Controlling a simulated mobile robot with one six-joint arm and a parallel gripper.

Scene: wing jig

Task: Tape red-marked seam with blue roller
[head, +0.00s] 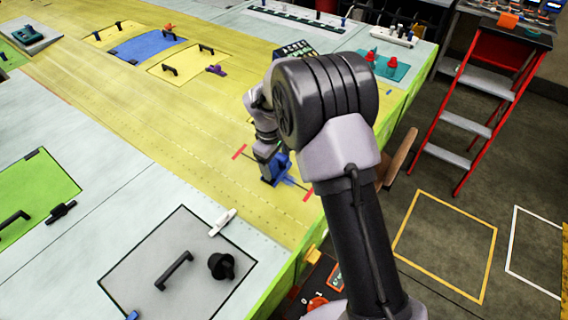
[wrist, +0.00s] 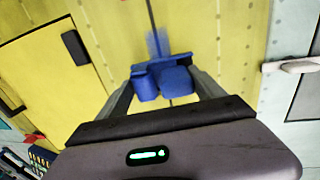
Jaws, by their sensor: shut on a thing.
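The blue roller (head: 275,170) is at the yellow wing panel (head: 190,130), near its right edge. My gripper (head: 268,155) is shut on the roller. In the wrist view the blue roller (wrist: 163,82) sits between the two fingers of my gripper (wrist: 166,76). Two red marks lie on the panel in the head view, one to the upper left of the roller (head: 239,152) and one to its lower right (head: 309,195). In the wrist view a dark seam line (wrist: 151,12) runs to the roller, with a blue smear beside it (wrist: 158,42). Contact under the roller is hidden.
A grey hatch panel (head: 180,265) with a black handle and knob lies at the front, with a white object (head: 222,222) at its corner. A blue panel (head: 146,46) and handled yellow panels lie farther back. A red stepladder (head: 480,105) stands on the floor at right.

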